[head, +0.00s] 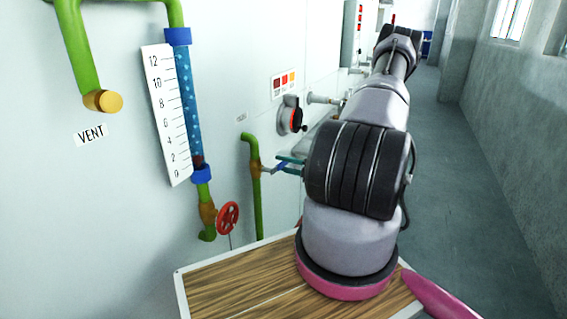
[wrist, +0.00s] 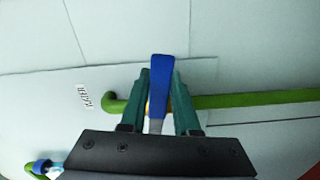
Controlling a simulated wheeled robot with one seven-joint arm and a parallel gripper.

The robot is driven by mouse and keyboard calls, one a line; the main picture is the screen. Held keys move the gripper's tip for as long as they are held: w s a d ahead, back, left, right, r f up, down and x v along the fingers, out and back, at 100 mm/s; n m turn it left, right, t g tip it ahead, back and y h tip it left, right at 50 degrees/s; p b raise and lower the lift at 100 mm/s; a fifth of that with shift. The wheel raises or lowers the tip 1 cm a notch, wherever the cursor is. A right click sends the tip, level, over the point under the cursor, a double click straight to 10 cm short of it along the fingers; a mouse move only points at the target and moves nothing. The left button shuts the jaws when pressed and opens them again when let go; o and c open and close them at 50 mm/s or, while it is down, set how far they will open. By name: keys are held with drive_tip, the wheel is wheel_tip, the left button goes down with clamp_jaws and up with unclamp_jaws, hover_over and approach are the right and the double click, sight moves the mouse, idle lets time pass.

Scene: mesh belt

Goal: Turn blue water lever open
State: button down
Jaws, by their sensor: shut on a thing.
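The blue water lever (wrist: 161,85) stands between the two green fingers of my gripper (wrist: 160,98) in the wrist view, and the fingers are shut on it. The lever joins a green pipe (wrist: 250,100) labelled by a small plate (wrist: 84,96). In the head view, the teal fingertips of my gripper (head: 288,166) reach the valve on the green pipe (head: 257,200), left of my arm. A small bit of the blue lever (head: 282,168) shows there. My arm hides part of that area.
A red handwheel (head: 228,217) and a level gauge (head: 168,115) are on the wall to the left. A round black and red fitting (head: 290,115) sits above the gripper. A wooden board (head: 235,285) is in front. The floor on the right (head: 470,190) is clear.

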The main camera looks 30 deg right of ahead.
sight(263, 189)
drive_tip(key=shift+s+a+f+m, duration=0.8)
drive_tip(key=shift+a+f+m, duration=0.3)
drive_tip(key=shift+m, duration=1.5)
drive_tip(key=shift+s+a+f+m, duration=0.8)
drive_tip(key=shift+f+m, duration=0.35)
drive_tip(key=shift+m, duration=1.45)
drive_tip(key=shift+s+a+f+m, duration=0.75)
drive_tip(key=shift+a+f+m, duration=0.35)
drive_tip(key=shift+m, duration=1.5)
drive_tip(key=c, duration=0.6)
unclamp_jaws()
drive_tip(key=shift+c, duration=0.2)
drive_tip(key=shift+s, duration=0.1)
drive_tip(key=v, duration=1)
drive_tip(key=shift+s+d, duration=0.25)
